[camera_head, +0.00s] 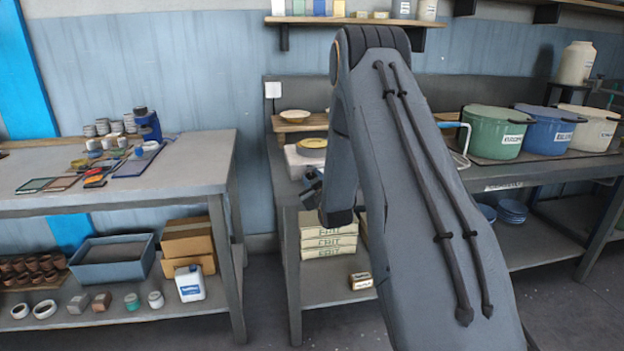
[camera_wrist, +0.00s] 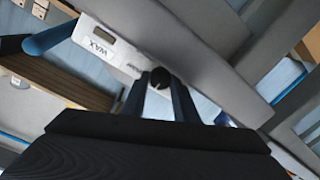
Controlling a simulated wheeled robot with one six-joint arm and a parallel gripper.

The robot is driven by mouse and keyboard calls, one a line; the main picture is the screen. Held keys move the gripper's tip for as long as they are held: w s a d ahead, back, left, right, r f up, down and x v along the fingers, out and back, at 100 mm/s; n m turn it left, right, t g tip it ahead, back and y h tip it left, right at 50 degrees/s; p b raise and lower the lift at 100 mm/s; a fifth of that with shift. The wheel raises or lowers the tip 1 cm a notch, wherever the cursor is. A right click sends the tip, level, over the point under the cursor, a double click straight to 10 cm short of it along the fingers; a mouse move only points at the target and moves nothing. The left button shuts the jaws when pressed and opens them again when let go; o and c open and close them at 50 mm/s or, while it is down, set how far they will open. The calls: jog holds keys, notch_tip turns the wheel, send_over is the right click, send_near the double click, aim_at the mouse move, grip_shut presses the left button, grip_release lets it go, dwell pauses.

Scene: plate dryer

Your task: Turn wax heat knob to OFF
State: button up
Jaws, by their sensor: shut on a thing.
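The wax heat knob (camera_wrist: 160,77) is a small round black knob on the front of a white unit (camera_wrist: 97,36) marked WAX, with a small display, in the wrist view. My gripper (camera_wrist: 159,82) has its two dark blue fingers on either side of the knob, shut on it. The knob's pointer and the markings around it are too small to read. In the head view the white unit (camera_head: 296,158) stands on the middle bench, with a yellowish round dish on top. There my gripper (camera_head: 312,187) shows only partly beside my arm, and the knob is hidden.
A wooden stand with a pale dish (camera_head: 295,116) is behind the unit. Green (camera_head: 492,133) and blue (camera_head: 548,130) pots stand to the right on the bench. The left table (camera_head: 60,190) holds tiles and jars. Stacked boxes (camera_head: 328,236) sit below. Open floor lies between the tables.

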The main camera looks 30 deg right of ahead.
jog(key=o, duration=1.1)
jog(key=shift+a, duration=0.1)
jog(key=shift+c, duration=0.2)
jog(key=v, duration=0.7)
jog(key=shift+s+b, duration=0.4)
jog(key=shift+b, duration=0.05)
jog(key=shift+a, duration=0.2)
